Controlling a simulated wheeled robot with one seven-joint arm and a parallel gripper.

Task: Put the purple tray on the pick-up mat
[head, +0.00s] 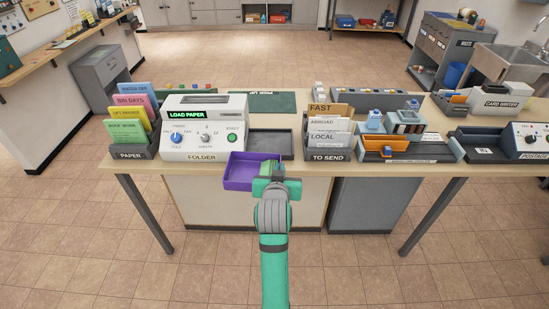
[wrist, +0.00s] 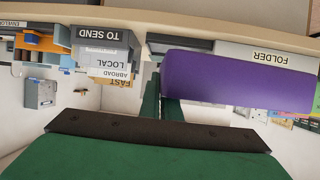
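The purple tray (head: 240,172) is open-topped and looks empty. It is at the table's front edge, in front of the folder machine, and looks raised off the tabletop. My gripper (head: 276,172) is at the tray's right side and looks shut on its wall. In the wrist view, which is upside down, the tray (wrist: 240,78) is beside my green fingers (wrist: 161,105); the exact grip is partly hidden. The dark green mat with lettering (head: 262,104) lies bare at the back of the table, behind the folder.
The folder machine (head: 204,128) and its grey output tray (head: 283,147) stand between my gripper and the mat. The TO SEND rack (head: 329,140) stands to the right, the paper rack (head: 133,137) to the left. An orange-and-grey tray (head: 410,148) stands farther right.

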